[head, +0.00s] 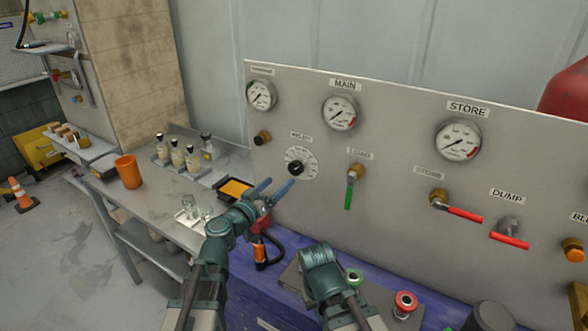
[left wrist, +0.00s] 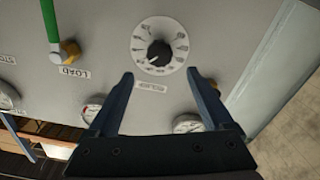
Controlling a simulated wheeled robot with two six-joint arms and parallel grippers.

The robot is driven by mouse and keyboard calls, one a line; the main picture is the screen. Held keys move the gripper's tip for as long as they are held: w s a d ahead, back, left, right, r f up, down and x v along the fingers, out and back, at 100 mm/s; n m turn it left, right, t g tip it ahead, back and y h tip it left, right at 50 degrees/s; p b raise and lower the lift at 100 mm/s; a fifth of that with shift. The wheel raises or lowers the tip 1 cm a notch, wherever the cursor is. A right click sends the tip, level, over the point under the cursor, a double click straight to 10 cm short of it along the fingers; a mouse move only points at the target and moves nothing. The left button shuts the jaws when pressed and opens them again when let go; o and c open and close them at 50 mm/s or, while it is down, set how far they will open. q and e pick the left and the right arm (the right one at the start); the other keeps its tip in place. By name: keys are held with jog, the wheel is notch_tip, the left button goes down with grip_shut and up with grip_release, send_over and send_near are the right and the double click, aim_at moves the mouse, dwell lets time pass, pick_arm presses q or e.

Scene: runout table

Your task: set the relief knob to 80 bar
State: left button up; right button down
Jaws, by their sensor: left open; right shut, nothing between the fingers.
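The relief knob (head: 296,168) is a small black knob on a round white dial (head: 307,160) on the grey panel. In the left wrist view the knob (left wrist: 159,53) sits at the dial's centre with a light pointer mark; the numbers are too small to read. My left gripper (head: 281,182) is open and empty, in front of the panel just below and left of the dial. In the left wrist view its fingers (left wrist: 166,76) point at the dial, one either side, short of the knob. My right arm's wrist shows low in the middle of the head view; its fingers are hidden.
A green LOAD lever (head: 348,196) hangs right of the dial. A brass knob (head: 262,137) is at upper left, with several gauges above, including MAIN (head: 339,113). Red levers (head: 465,214) are further right. An orange cup (head: 128,172) and bottles stand on the left bench.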

aim_at(293, 169)
pick_arm(q)
jog(key=x, duration=0.9)
jog(key=shift+w+d, duration=0.15)
jog(key=shift+w, duration=0.15)
grip_shut()
jog(key=shift+n, duration=0.3)
